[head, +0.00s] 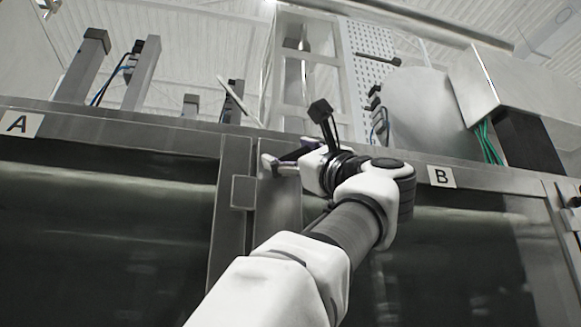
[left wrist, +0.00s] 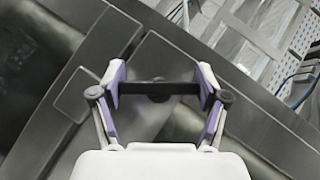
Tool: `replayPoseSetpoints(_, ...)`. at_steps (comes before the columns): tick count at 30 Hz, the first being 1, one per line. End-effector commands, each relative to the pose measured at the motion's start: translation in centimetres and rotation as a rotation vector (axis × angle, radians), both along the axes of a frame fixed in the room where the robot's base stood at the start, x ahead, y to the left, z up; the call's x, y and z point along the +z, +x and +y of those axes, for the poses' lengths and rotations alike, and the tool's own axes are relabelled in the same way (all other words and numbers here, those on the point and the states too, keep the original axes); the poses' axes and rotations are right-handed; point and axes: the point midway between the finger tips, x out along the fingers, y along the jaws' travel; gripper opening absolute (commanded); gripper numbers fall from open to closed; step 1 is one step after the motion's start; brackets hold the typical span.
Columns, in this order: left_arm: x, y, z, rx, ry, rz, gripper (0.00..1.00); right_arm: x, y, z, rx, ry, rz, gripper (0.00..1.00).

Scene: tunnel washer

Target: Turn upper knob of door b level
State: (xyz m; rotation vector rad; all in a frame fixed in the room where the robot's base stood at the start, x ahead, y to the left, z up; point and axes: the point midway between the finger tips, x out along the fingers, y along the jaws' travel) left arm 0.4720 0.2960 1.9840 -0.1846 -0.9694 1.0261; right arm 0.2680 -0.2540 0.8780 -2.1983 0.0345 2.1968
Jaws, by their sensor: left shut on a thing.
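Door B, marked by a "B" label (head: 441,176), is on the right in the head view, with a dark panel in a grey frame. My left gripper (head: 285,157) reaches up to the frame at the door's upper left corner. In the left wrist view the upper knob (left wrist: 158,88) is a dark bar with a round hub at its middle. My left gripper (left wrist: 160,78) is shut on it, one purple-padded finger at each end. The bar lies oblique to the frame edges there. In the head view the gripper mostly hides the knob. My right gripper is not in view.
Door A, with its "A" label (head: 18,123), is on the left. A small block (head: 243,192) sits on the frame between the doors. Above the doors are upright posts (head: 82,65), a perforated panel (head: 372,60) and green cables (head: 487,143).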

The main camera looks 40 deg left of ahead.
Motion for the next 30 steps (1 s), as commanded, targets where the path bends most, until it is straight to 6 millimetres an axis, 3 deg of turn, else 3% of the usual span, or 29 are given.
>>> replayPoseSetpoints(1, -1.0, 0.2, 0.1, 0.0, 0.022, 0.033, 0.39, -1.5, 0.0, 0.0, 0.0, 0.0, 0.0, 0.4)
replayPoseSetpoints(3, -1.0, 0.1, 0.1, 0.0, 0.062, 0.08, 0.39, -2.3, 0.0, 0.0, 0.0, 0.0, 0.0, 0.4)
replayPoseSetpoints(12, -0.6, 0.3, 0.1, 0.001, 0.228, 0.28, 0.4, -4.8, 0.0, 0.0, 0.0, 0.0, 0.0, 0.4)
replayPoseSetpoints(30, -0.3, 0.5, -0.1, -0.001, 0.379, 0.457, 0.39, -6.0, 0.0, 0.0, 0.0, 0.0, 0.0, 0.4)
